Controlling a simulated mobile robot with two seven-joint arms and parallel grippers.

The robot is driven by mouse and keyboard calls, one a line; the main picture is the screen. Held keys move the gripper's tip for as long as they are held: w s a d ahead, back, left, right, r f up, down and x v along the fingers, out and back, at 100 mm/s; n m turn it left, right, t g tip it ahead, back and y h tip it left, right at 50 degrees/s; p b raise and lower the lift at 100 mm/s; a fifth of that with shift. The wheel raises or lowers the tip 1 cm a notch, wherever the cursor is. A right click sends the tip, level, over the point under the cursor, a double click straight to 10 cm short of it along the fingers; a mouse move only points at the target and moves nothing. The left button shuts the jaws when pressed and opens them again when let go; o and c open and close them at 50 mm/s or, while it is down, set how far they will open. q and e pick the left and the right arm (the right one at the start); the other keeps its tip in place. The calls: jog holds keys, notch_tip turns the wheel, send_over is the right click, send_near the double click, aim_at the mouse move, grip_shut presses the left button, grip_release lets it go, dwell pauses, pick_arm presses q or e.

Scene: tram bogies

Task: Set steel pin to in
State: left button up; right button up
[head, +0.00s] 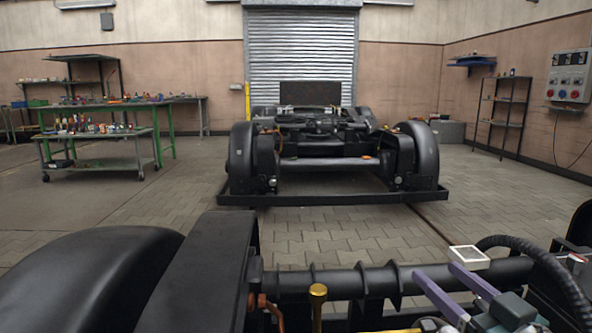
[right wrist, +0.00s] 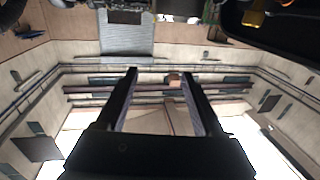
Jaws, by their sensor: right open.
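I cannot make out the steel pin for certain in either view. A brass-coloured knob on a short upright stem (head: 318,291) stands at the near bogie, at the bottom centre of the head view. My right gripper (head: 437,271) is at the lower right of the head view, over the near bogie and to the right of the knob. Its two fingers are apart with nothing between them. In the right wrist view the fingers (right wrist: 159,73) are also spread and empty, with the hall's wall and roof beyond. My left gripper is not in view.
The near bogie has a ribbed black axle tube (head: 340,281), a black wheel cover (head: 90,275) and a thick black hose (head: 560,265). A white-framed square (head: 469,258) lies behind the tube. Another bogie (head: 325,165) stands beyond clear paving. Green workbenches (head: 160,145) stand left.

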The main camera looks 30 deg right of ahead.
notch_tip(320, 180, up, 12)
jog(key=p, duration=0.6)
jog(key=shift+r, duration=0.25)
